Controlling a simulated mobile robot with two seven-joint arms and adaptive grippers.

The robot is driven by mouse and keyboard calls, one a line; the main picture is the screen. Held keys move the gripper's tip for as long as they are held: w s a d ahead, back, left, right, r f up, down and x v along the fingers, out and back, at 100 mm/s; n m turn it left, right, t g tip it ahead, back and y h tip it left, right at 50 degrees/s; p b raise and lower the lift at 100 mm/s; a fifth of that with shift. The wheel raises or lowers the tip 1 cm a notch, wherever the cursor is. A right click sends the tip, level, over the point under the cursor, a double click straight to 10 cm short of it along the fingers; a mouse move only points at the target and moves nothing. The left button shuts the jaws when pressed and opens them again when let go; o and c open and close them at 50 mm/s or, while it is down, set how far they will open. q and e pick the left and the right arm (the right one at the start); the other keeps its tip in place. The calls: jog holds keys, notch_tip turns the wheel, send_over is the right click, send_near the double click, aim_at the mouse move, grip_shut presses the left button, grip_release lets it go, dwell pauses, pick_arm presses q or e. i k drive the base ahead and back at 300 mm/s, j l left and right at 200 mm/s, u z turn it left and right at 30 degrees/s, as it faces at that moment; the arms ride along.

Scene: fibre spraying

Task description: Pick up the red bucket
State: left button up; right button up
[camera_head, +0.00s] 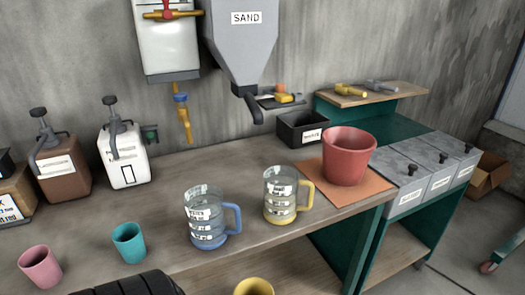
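The red bucket (347,158) stands upright on an orange square mat (312,180) at the right part of the workbench (160,222). Its open top faces up, and its inside looks empty as far as it shows. Nothing is touching it from above. Neither my left nor my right gripper can be made out in the head view.
A yellow-handled jug (280,200) stands close left of the mat, with a blue-handled jug (205,228) further left. Grey lidded bins (412,200) sit right of the bucket. A black box (300,130) is behind it. The sand hopper (243,40) hangs above left.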

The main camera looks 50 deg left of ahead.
aim_at(348, 151)
jog(key=u, duration=1.35)
